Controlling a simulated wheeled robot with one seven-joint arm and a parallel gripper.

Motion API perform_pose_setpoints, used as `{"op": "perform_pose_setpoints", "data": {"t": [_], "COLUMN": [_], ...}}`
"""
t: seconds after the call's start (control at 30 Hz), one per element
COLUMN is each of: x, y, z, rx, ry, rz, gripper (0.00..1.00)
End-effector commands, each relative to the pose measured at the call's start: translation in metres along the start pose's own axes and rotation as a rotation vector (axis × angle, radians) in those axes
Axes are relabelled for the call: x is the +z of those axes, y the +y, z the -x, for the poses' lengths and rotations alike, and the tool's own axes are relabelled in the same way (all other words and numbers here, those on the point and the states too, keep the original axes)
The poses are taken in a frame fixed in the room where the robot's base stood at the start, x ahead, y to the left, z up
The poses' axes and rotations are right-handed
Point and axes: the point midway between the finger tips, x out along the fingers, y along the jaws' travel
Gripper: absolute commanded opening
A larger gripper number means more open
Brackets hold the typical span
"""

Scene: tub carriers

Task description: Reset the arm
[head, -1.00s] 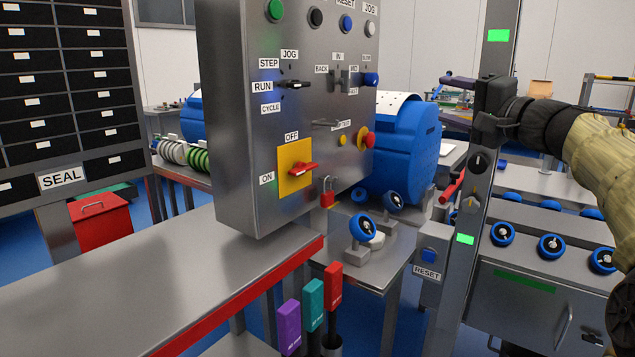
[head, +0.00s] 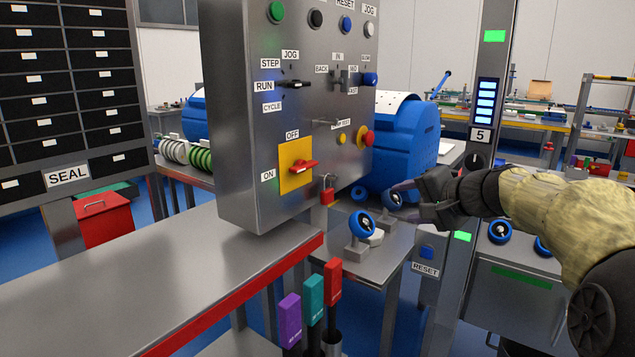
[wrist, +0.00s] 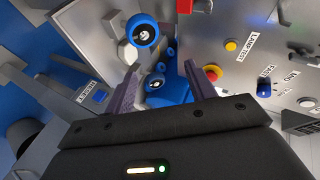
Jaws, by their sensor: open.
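My gripper (head: 408,200) is open and empty in the head view, left of the grey post and pointing left towards the control cabinet. Its two dark purple fingers stand apart in the wrist view (wrist: 162,80), with blue-rimmed wheels beyond and between them. My arm comes in from the right and passes in front of the post. A blue button (head: 427,253) over a RESET label is low on the post, below my gripper; it also shows at the left of the wrist view (wrist: 100,95).
The grey control cabinet (head: 240,130) has knobs, a red-and-yellow stop button (head: 366,138) and a red padlock (head: 327,194). Blue wheels (head: 361,224) stand on a metal table below my gripper. Coloured handles (head: 312,300) rise in front. The red-edged bench top (head: 190,265) is clear.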

Motion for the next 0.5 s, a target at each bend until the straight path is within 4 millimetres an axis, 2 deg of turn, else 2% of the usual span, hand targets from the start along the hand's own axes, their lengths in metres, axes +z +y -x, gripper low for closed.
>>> {"op": "perform_pose_setpoints", "data": {"t": [0.03, 0.1, 0.2, 0.4, 0.5], "x": [0.022, 0.048, 0.086, 0.161, 0.189], "y": [0.023, 0.057, 0.105, 0.193, 0.227], "z": [-0.011, -0.021, -0.026, -0.013, 0.001], "rx": [0.077, 0.186, 0.337, 0.594, 0.679], "ry": [-0.031, -0.067, -0.121, -0.249, -0.308], "rz": [0.021, 0.059, 0.132, 0.336, 0.439], "gripper": [0.55, 0.55, 0.55, 0.55, 0.55]}}
